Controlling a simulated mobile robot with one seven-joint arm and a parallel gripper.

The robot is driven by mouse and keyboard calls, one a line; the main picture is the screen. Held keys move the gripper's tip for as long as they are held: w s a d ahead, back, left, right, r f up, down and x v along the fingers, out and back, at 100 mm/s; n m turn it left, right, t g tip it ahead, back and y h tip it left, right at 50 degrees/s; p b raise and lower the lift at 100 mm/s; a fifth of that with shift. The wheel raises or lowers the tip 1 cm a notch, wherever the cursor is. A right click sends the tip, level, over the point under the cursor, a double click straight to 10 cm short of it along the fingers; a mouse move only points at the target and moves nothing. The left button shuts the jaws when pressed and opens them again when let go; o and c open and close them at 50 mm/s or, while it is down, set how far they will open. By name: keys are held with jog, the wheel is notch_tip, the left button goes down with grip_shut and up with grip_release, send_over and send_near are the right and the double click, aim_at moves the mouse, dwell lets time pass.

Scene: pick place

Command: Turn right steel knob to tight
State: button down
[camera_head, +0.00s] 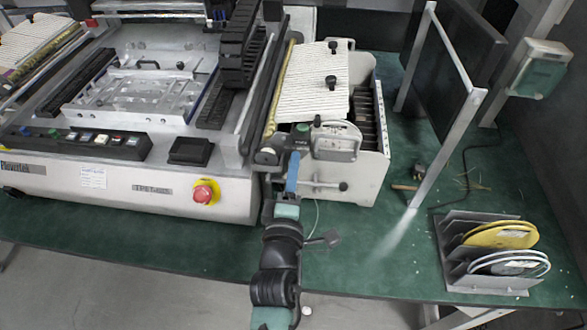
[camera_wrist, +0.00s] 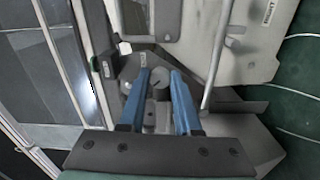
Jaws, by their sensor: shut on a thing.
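My gripper's blue fingers (camera_head: 293,168) reach up to the right front corner of the large white machine in the head view. In the wrist view the two blue fingertips (camera_wrist: 160,74) stand on either side of a round grey steel knob (camera_wrist: 160,80), shut on it. The knob sits on a grey metal bracket. Its turn angle and how tight it is cannot be told. In the head view my fingers and arm hide the knob.
A red emergency button (camera_head: 204,193) is on the machine front, left of my arm. A steel rod handle (camera_head: 325,186) sticks out close to the right of my fingers. A rack with yellow and white reels (camera_head: 488,286) stands at the right on the green bench (camera_head: 370,265).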

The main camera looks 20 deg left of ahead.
jog(key=shift+m+b, duration=0.55)
jog(key=shift+m, duration=1.85)
jog(key=c, duration=0.6)
grip_release()
jog(key=v, duration=1.3)
